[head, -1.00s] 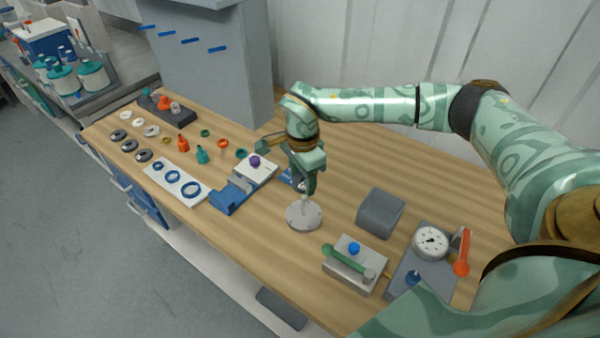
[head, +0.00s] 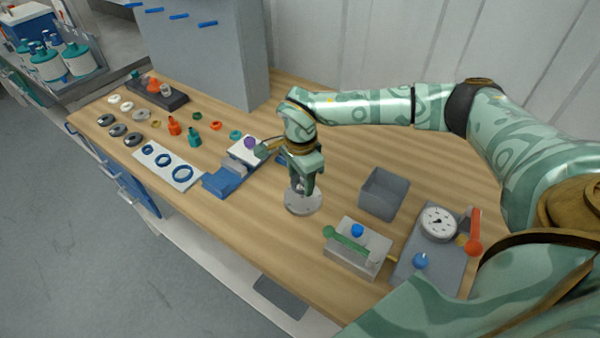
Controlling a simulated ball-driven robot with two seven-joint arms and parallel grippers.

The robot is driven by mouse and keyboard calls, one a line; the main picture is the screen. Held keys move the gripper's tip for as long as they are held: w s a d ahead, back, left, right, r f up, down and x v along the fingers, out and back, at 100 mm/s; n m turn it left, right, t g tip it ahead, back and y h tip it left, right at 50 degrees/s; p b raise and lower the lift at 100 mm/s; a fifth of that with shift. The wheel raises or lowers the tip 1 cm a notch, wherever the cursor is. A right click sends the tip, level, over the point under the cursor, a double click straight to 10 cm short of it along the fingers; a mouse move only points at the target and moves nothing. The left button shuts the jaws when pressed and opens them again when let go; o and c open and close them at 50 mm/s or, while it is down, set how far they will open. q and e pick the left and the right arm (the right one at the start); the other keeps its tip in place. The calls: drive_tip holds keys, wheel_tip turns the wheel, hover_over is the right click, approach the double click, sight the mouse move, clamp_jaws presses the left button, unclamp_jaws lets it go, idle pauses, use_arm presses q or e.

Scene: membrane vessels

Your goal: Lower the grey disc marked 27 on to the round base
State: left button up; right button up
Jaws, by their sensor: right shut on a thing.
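The round base (head: 303,206) is a pale grey disc-shaped foot standing on the wooden bench. My right gripper (head: 302,190) points down directly over it, shut on a small grey thing between its fingers. That thing is mostly hidden by the fingers; it looks like the grey disc, but no number can be read. Its underside is very close to the base, and I cannot tell whether they touch. My left gripper is out of view.
A blue-and-white fixture (head: 228,179) stands left of the base. An open grey bin (head: 384,194) and a block with a green handle (head: 357,252) stand to the right. Dark rings (head: 117,130) lie far left. Bare bench lies in front of the base.

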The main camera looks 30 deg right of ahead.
drive_tip(key=shift+f, duration=0.2)
drive_tip(key=o, duration=1)
drive_tip(key=shift+o, duration=0.2)
drive_tip(key=shift+r, duration=0.15)
wheel_tip(320, 180, up, 16)
drive_tip(key=p, duration=0.2)
drive_tip(key=shift+p, duration=0.35)
